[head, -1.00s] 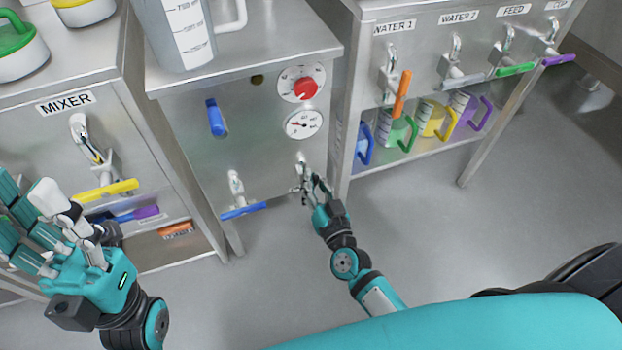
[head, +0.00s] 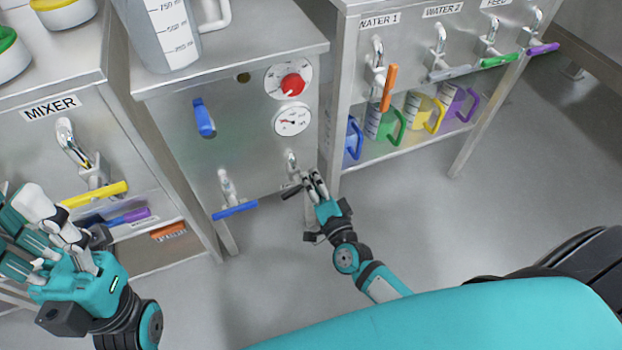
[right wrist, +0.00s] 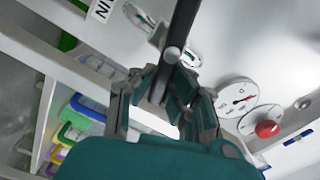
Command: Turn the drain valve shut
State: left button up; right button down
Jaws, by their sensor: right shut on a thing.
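The drain valve is a small metal tap (head: 292,163) low on the front of the middle steel cabinet, with a black lever handle (head: 291,191). My right gripper (head: 311,182) is at this handle, whose free end shows to the left of the fingers. In the right wrist view the black handle (right wrist: 183,25) runs between the fingers of my right gripper (right wrist: 170,88), which are shut on it. The fingers hide part of the handle and tap. My left gripper (head: 50,222) is open and empty in front of the mixer cabinet, away from the valve.
A blue-handled tap (head: 234,209) sits left of the drain valve. Above are a gauge (head: 292,120), a red knob (head: 293,84) and a blue lever (head: 204,118). A shelf of coloured jugs (head: 388,122) is at the right. The floor (head: 420,230) in front is clear.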

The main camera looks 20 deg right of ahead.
jog(key=shift+d+f+m+b, duration=0.1)
jog(key=shift+f+m+b, duration=0.2)
jog(key=shift+m, duration=0.65)
jog(key=shift+d+f+m+b, duration=0.1)
jog(key=shift+f+m+b, duration=0.2)
jog(key=shift+m, duration=0.65)
jog(key=c, duration=1.3)
grip_release()
jog(key=shift+s, duration=0.1)
jog(key=s, duration=1.2)
jog(key=shift+d, duration=0.15)
